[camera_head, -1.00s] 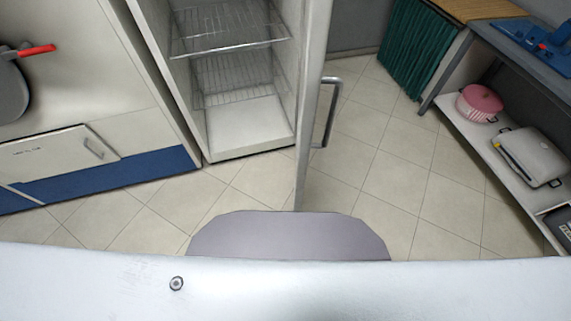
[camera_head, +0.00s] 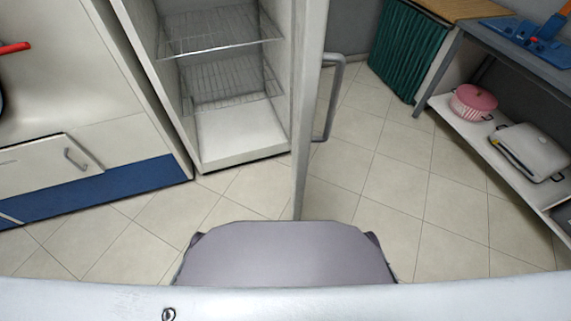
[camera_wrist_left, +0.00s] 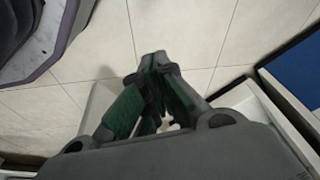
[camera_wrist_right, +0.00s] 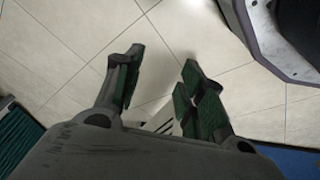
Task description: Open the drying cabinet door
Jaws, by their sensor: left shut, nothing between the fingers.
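The drying cabinet (camera_head: 205,85) stands at the upper middle of the head view, with its wire shelves and pale floor in plain sight. Its door (camera_head: 305,120) stands wide open, swung out towards me and seen nearly edge-on. The grey bar handle (camera_head: 333,100) is on the door's right-hand face. Neither gripper shows in the head view. In the left wrist view my left gripper (camera_wrist_left: 156,62) is shut and empty above the tiled floor. In the right wrist view my right gripper (camera_wrist_right: 163,60) is open, with nothing between its fingers, over the floor.
A white unit with a blue base (camera_head: 110,190) stands left of the cabinet. At the right, a shelf (camera_head: 480,135) under a table bears a pink pot (camera_head: 473,102) and a white appliance (camera_head: 530,152). A green curtain (camera_head: 405,50) hangs at the back. Tiled floor (camera_head: 390,190) is clear right of the door.

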